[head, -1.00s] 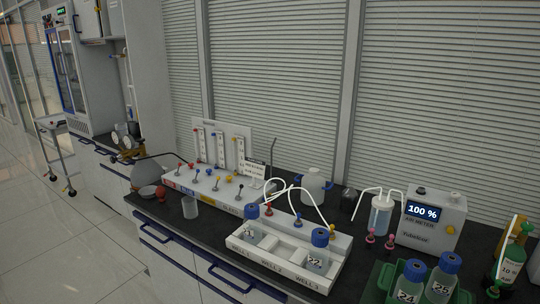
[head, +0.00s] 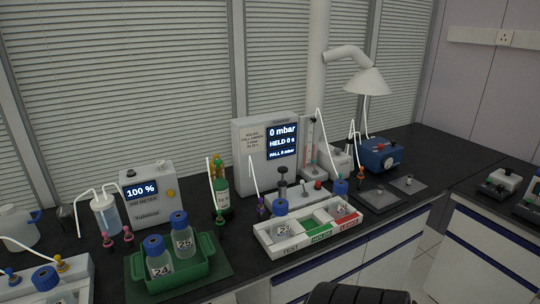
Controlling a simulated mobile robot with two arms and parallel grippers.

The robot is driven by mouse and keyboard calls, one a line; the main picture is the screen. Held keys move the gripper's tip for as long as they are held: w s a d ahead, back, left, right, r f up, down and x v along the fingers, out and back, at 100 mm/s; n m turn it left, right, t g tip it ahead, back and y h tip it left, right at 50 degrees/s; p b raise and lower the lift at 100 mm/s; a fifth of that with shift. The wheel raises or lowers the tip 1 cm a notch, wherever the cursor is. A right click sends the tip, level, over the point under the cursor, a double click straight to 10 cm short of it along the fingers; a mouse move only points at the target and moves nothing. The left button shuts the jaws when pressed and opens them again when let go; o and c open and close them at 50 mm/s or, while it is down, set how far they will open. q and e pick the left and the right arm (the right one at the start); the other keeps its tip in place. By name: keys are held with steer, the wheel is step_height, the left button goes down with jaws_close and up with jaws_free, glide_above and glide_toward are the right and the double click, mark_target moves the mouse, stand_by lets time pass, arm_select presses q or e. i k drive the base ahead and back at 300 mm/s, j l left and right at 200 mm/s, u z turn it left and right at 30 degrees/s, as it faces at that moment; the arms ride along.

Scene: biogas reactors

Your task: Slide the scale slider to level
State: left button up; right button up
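A narrow upright scale (head: 309,146) stands just right of the pressure meter in the head view. It has a white strip with reddish marks; its slider is too small to make out clearly. The pressure meter (head: 252,165) is a white box whose screen reads 0 mbar, HELD 0 s and FALL 0 mbar. Neither of my grippers is in view.
A white tray (head: 264,238) with labelled slots and bottles stands in front of the meter. A green crate (head: 204,272) holds bottles 24 and 25. The 100 % meter (head: 152,212) is at left, a blue device (head: 381,156) at right. The bench's right end (head: 425,158) has bare room.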

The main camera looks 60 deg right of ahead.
mark_target(309, 130)
steer(key=z, duration=2.35)
steer(key=i+l, duration=0.15)
steer(key=j+u, duration=0.05)
